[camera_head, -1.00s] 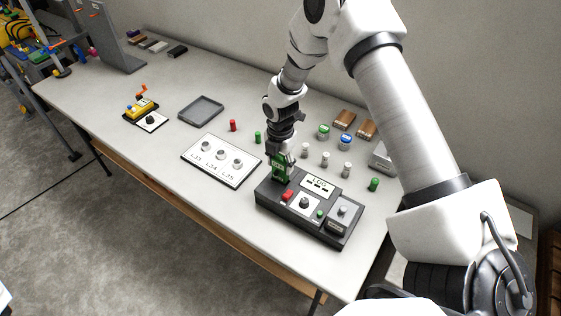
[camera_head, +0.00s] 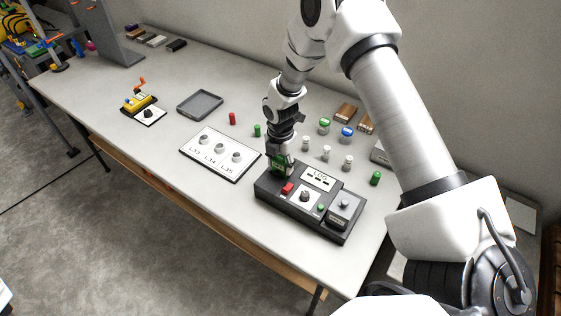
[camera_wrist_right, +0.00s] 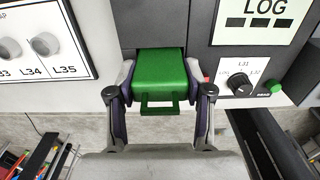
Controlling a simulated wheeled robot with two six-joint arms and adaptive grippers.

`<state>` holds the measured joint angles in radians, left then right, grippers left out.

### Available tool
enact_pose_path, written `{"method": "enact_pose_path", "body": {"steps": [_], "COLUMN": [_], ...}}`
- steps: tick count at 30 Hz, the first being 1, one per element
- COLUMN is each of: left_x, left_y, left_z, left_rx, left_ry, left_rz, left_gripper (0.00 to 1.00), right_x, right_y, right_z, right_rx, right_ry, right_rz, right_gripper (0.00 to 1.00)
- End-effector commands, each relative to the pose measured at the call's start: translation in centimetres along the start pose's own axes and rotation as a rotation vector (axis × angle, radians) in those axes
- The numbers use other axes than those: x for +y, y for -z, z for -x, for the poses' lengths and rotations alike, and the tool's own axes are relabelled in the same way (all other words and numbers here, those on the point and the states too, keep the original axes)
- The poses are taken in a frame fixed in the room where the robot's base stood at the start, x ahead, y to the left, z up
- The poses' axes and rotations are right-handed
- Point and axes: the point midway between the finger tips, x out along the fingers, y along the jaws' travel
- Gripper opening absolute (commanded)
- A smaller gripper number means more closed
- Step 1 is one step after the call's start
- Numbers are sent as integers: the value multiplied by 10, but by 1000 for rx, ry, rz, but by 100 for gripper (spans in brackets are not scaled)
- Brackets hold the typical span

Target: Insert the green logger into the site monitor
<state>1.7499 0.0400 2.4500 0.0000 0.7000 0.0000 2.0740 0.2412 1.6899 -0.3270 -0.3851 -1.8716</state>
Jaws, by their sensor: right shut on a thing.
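The green logger (camera_head: 277,163) is a small green block with a handle loop, held by my right gripper (camera_head: 281,160). In the right wrist view the green logger (camera_wrist_right: 161,75) sits between the two fingers of the right gripper (camera_wrist_right: 160,98), which touch its sides. The site monitor (camera_head: 308,208) is a dark box with a LOG label, a knob and red and green buttons. The logger is at the left end of the monitor, where its lower part is hidden, so I cannot tell how deep it sits. My left gripper is not in view.
A white panel (camera_head: 220,153) labelled L33, L34, L35 lies left of the monitor. A grey tray (camera_head: 200,104) and a yellow device (camera_head: 138,103) are farther left.

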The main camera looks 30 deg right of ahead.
Motion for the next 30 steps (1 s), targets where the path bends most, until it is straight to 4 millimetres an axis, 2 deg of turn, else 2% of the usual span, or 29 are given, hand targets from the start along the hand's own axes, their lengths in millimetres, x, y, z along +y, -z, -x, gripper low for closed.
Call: {"method": "enact_pose_path", "body": {"steps": [9,10,12,23,26,30], "left_x": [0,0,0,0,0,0], "left_y": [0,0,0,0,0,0], "left_z": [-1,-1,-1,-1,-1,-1], "left_rx": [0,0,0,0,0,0], "left_ry": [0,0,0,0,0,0], "left_rz": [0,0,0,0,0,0], "left_gripper": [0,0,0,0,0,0], "right_x": [0,0,0,0,1,1], "right_y": [0,0,0,0,-1,-1], "right_z": [-1,-1,-1,1,12,45], "right_rx": [0,0,0,0,-1,-2], "right_ry": [0,0,0,-1,-4,-5], "right_rz": [0,0,0,0,0,0], "right_gripper": [15,55,79,80,80,80]}}
